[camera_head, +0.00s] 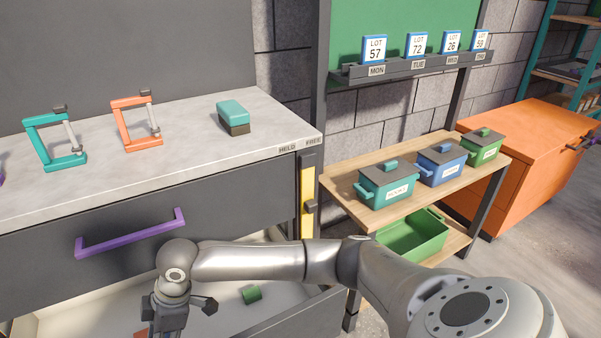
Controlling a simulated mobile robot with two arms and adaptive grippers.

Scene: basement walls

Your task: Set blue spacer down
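I cannot make out a blue spacer in this view. My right arm crosses the bottom of the picture from the right, and its gripper (168,318) points down over the open drawer (300,316) at the lower left. The fingertips are hidden or cut off by the bottom edge, so I cannot tell whether it is open or holds anything. A small green block (252,294) lies in the drawer, right of the gripper. An orange-brown piece (140,334) shows partly at the bottom edge beside the gripper. My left gripper is out of view.
On the grey worktop (200,165) stand a teal clamp (58,160), an orange clamp (137,139) and a teal-topped block (233,114). A closed drawer with a purple handle (130,235) is above the open one. Lidded bins (388,187) stand on a wooden shelf (345,183) at right.

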